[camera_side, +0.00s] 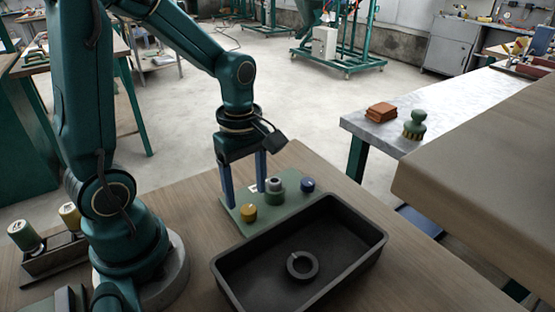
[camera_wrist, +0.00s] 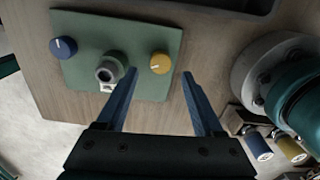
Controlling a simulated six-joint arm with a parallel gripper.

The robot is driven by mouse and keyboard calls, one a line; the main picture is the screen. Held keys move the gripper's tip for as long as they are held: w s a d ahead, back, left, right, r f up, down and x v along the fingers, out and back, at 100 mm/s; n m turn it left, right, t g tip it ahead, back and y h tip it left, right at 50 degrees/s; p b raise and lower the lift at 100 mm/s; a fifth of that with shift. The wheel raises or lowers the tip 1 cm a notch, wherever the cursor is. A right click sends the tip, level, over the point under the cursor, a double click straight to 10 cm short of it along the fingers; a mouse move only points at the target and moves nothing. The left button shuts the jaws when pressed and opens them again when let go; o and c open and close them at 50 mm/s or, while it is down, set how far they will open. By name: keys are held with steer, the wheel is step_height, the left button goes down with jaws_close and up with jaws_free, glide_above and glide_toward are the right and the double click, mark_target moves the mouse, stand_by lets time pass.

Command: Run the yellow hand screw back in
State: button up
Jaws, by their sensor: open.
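The yellow hand screw (camera_side: 248,212) is a round knob on the near left part of a green plate (camera_side: 287,212). In the wrist view the yellow hand screw (camera_wrist: 160,63) has a pale line on its top and sits at the plate's right side. My gripper (camera_side: 245,198) points down over the plate with its two blue fingers apart and empty. In the wrist view my gripper (camera_wrist: 160,73) has its fingertips on either side of the yellow screw in the picture; the height gap is hard to judge. The plate also carries a grey hollow fitting (camera_wrist: 110,70) and a blue hand screw (camera_wrist: 63,47).
A black tray (camera_side: 232,284) with a split dark ring (camera_side: 302,265) in it stands right in front of the plate. Bare wooden tabletop lies left of the plate.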

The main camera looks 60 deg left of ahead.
mark_target(248, 208)
steer(key=shift+f, duration=1.95)
jaws_close()
